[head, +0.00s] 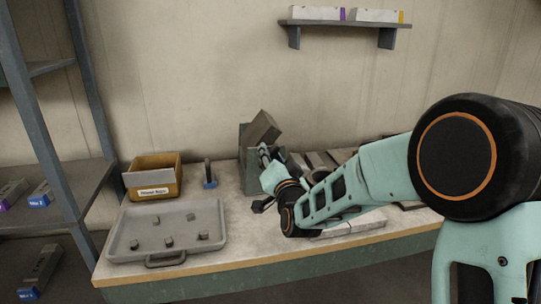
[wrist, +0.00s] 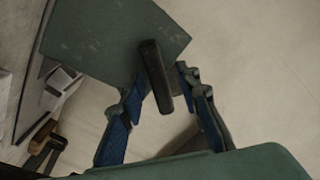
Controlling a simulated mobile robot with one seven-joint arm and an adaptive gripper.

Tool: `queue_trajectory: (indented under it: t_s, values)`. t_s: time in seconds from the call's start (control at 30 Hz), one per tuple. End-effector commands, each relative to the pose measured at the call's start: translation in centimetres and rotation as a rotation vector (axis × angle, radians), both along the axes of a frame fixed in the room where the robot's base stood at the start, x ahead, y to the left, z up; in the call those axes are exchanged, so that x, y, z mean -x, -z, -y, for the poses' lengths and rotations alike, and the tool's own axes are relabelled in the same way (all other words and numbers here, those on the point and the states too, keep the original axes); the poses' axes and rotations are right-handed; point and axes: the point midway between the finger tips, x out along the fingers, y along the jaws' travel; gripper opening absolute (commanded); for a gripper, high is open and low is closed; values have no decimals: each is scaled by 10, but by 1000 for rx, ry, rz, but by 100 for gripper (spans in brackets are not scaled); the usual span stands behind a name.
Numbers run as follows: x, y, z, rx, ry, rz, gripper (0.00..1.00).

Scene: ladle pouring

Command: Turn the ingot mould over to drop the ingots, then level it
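The ingot mould appears to be the grey-brown block (head: 263,129), tilted on a green-grey stand (head: 245,140) at the back of the bench. In the wrist view a flat grey-green plate (wrist: 110,35) fills the upper left, and a dark bar handle (wrist: 155,75) sticks out in front of it. My gripper (head: 264,152) is just below the tilted block in the head view. In the wrist view its blue-padded fingers (wrist: 165,82) stand apart on either side of the handle, with a gap visible on the right. The mould's cavities are hidden.
A grey tray (head: 128,247) with several small grey lumps lies at the bench's front left. A cardboard-coloured bin (head: 136,182) and a blue-based upright item (head: 209,176) stand behind it. Several bars (head: 318,160) lie right of the stand, partly behind my arm.

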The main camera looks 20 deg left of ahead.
Motion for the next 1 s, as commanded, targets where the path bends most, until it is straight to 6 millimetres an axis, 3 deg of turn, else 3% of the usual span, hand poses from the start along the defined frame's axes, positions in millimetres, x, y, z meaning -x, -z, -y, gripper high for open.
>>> queue_trajectory:
  t_s: [0.33,0.6,1.0]
  values:
    - [-2,0,-2,0,-1,-1,29]
    - [-2,0,-2,0,-1,-1,0]
    - [-2,0,-2,1,-1,0,0]
